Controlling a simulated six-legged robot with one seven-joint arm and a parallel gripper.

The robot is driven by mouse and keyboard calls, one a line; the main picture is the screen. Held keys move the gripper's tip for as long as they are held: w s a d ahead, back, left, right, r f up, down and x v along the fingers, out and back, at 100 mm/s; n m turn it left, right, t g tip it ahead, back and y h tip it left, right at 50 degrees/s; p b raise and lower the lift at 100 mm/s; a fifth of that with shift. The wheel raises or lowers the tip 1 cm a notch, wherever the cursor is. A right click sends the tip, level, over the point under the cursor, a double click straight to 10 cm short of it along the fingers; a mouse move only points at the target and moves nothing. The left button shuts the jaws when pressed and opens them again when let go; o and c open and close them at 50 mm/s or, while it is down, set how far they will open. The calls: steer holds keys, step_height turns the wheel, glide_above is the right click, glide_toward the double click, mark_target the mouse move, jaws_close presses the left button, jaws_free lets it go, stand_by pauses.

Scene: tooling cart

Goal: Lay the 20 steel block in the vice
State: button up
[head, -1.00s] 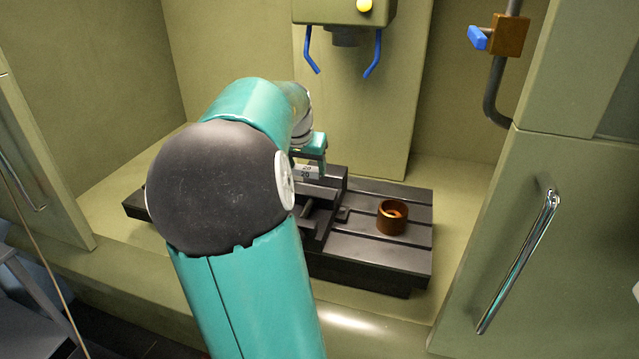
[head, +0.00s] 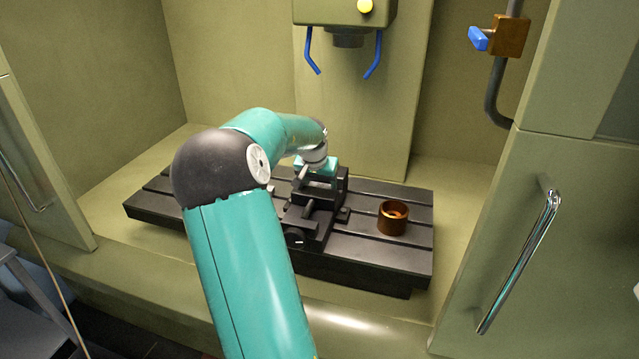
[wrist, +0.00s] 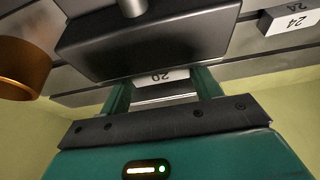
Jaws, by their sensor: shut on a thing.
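The vice (head: 312,222) is dark metal and sits mid-bed on the slotted machine table (head: 372,248). My gripper (head: 318,170) is over its jaws at the far end. In the wrist view, my gripper (wrist: 163,88) is shut on the pale steel block marked 20 (wrist: 160,77), one finger at each end. A dark vice jaw (wrist: 150,42) covers part of the block. In the head view the block is hidden at the gripper and jaw. I cannot tell whether it rests on the vice floor.
A brown ring-shaped cup (head: 393,217) stands on the table right of the vice; it also shows in the wrist view (wrist: 22,68). A block marked 24 (wrist: 292,22) lies at the wrist view's upper right. The spindle head (head: 347,22) with blue nozzles hangs above.

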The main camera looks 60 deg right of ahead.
steer(key=o, duration=1.2)
steer(key=shift+f, duration=0.1)
steer(key=w+v, duration=0.1)
steer(key=v, duration=1.1)
steer(key=w+a+r+n+t+y, duration=0.15)
steer(key=w+a+n, duration=0.25)
steer(key=a, duration=1)
steer(key=w+a+n+t+y, duration=0.2)
steer(key=w+a+n, duration=0.15)
steer(key=a, duration=1.05)
steer(key=s+a+f+n, duration=0.1)
steer(key=s+a+n, duration=0.3)
steer(key=a, duration=0.8)
steer(key=s+a+f+n+t+y, duration=0.1)
steer(key=s+a+n, duration=0.3)
steer(key=a, duration=0.9)
steer(key=shift+s+n, duration=0.2)
steer(key=shift+n, duration=0.15)
steer(key=shift+a, duration=0.1)
